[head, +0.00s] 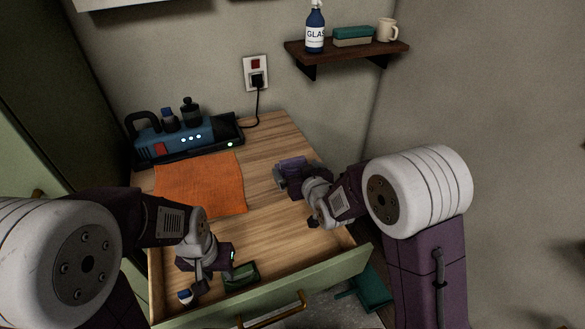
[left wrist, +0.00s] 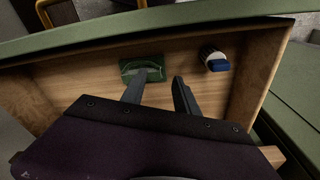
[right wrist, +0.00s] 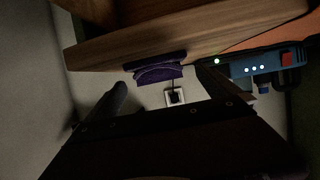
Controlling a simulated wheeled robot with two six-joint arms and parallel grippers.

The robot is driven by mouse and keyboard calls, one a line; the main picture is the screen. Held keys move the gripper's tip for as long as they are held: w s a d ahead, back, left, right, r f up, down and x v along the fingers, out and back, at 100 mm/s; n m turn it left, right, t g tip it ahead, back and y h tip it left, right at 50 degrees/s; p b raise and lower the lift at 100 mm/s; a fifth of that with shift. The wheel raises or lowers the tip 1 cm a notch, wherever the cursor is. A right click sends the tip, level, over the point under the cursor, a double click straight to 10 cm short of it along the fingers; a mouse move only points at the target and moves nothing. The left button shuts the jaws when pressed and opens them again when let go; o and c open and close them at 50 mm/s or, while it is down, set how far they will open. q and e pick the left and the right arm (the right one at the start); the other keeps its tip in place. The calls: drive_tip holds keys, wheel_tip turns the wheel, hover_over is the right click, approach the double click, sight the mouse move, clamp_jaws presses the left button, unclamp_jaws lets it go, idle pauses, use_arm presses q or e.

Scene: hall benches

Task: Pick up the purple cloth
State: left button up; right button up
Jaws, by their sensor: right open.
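The purple cloth (right wrist: 160,72) shows in the right wrist view as a small folded, curved shape against the wooden surface. My right gripper (right wrist: 160,84) is open, its fingers apart on either side of the cloth in the picture, without visible contact. My left gripper (left wrist: 158,86) is open and empty, over the front of the drawer near a green item and a small bottle.
An orange cloth (head: 205,185) lies on the wood. A blue device (head: 185,140) with bottles stands behind it. A green item (head: 241,273) and a blue-capped bottle (head: 185,296) lie in front. A wall shelf (head: 350,49) holds several things. Bare wood lies mid-drawer.

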sight(292, 160)
drive_tip(key=x, duration=0.5)
drive_tip(key=shift+w+d+f, duration=0.1)
drive_tip(key=shift+w+f, duration=0.05)
drive_tip(key=shift+w, duration=0.2)
drive_tip(key=shift+s, duration=0.1)
drive_tip(key=c, duration=1.1)
drive_tip(key=shift+r+p, duration=0.35)
drive_tip(key=shift+r, duration=1.8)
use_arm(q)
wheel_tip(292, 160, up, 3)
drive_tip(key=shift+f+p, duration=0.1)
drive_tip(key=shift+p, duration=0.95)
use_arm(e)
drive_tip(key=s+d+r, duration=0.1)
drive_tip(key=d+r, duration=0.1)
drive_tip(key=d, duration=0.1)
drive_tip(key=s+d+r, duration=0.1)
drive_tip(key=d+r, duration=0.1)
drive_tip(key=d, duration=0.2)
drive_tip(key=s+d+r, duration=0.1)
drive_tip(key=d+r, duration=0.2)
drive_tip(key=d, duration=0.1)
drive_tip(key=shift+s, duration=0.4)
